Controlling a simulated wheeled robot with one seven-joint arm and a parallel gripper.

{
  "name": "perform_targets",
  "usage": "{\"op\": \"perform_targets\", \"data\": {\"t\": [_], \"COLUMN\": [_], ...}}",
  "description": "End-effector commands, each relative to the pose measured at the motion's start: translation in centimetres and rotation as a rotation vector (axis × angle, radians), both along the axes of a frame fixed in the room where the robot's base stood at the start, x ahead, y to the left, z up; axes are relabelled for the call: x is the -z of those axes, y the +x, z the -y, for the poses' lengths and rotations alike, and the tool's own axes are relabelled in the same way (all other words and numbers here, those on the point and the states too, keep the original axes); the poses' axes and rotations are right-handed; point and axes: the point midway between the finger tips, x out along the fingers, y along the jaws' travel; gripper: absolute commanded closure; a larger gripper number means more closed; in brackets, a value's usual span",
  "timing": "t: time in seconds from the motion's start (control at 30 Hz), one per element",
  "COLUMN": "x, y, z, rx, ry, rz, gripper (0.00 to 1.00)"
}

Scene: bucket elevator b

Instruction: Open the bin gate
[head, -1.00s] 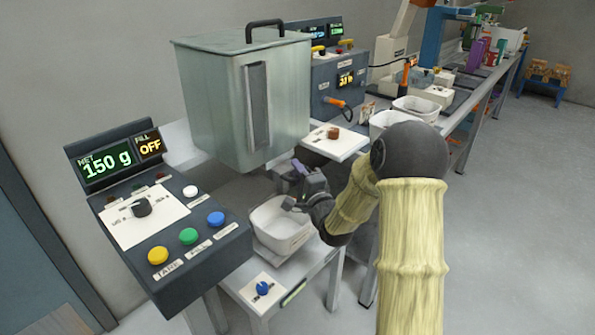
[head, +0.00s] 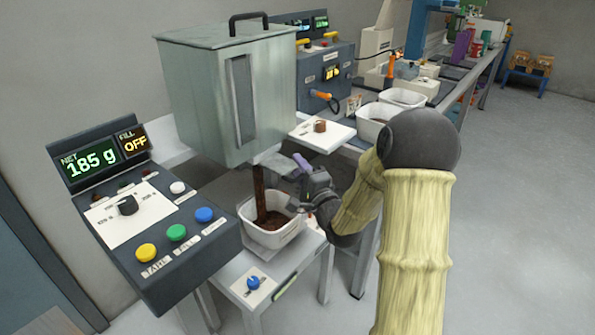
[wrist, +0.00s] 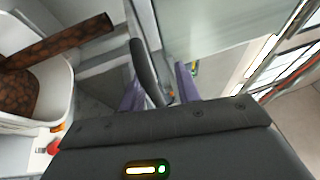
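The bin is a grey-green metal hopper (head: 205,100) with a black-handled lid, above the bench in the head view. A brown stream (head: 260,195) falls from its underside into a white tub (head: 285,235), which holds some brown material. The wrist view also shows the stream (wrist: 65,40) and tub (wrist: 60,105). My gripper (head: 300,170) is under the hopper's right lower edge. In the wrist view its purple fingers (wrist: 160,88) are apart, with a dark bar (wrist: 144,65), seemingly the gate handle, between them and a gap on its right. The gate itself is hidden.
A control panel (head: 140,215) at front left reads 185 g and FILL OFF. A blue knob (head: 253,283) sits on the bench front. More white tubs (head: 372,120) and machines line the bench behind. The floor (head: 520,220) at right is clear.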

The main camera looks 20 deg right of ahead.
Motion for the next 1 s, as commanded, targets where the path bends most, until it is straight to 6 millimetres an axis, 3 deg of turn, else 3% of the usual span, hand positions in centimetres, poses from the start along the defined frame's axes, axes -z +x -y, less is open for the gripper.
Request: {"op": "perform_targets", "data": {"t": [0.37,0.57,0.87,1.0], "x": [0.4,0.9,1.9,2.3], "y": [-0.5,-3.1,-8.8,-8.9], "z": [0.1,0.7,2.1,2.1], "rx": [-0.001,0.001,0.002,-0.003], "ry": [0.000,0.000,0.001,-0.002], "rz": [-0.010,-0.013,-0.012,-0.002], "gripper": [0.67,0.67,0.67,0.67]}}
